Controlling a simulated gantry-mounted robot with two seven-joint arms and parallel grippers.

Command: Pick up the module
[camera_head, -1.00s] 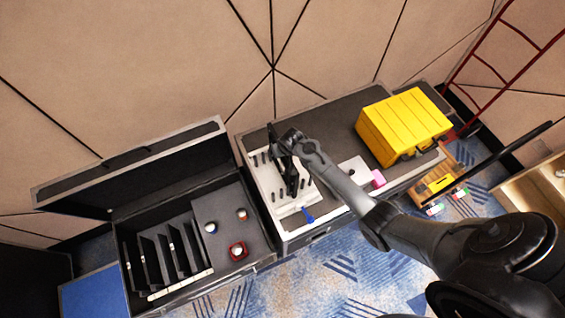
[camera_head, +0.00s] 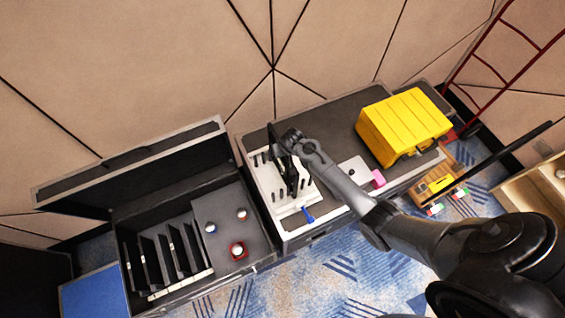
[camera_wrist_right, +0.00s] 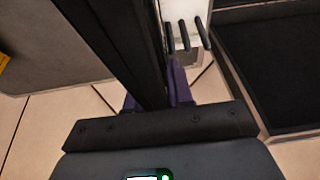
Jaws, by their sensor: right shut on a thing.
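The module, a dark flat panel (camera_head: 291,178), stands on edge over the white slotted rack (camera_head: 283,210) on the grey case top. In the right wrist view the module (camera_wrist_right: 125,42) is a long black slab running up from between the purple fingers. My right gripper (camera_wrist_right: 154,94) is shut on the module. In the head view the right gripper (camera_head: 289,152) is at the module's upper part, partly hidden by my wrist. I cannot tell whether the module's lower edge touches the rack. My left gripper is not in view.
An open black case (camera_head: 122,250) to the left holds several upright dark panels and small round items. A yellow case (camera_head: 405,122) sits to the right. A pink block (camera_head: 378,179) and a blue item (camera_head: 308,215) lie near the front edge. The wall is close behind.

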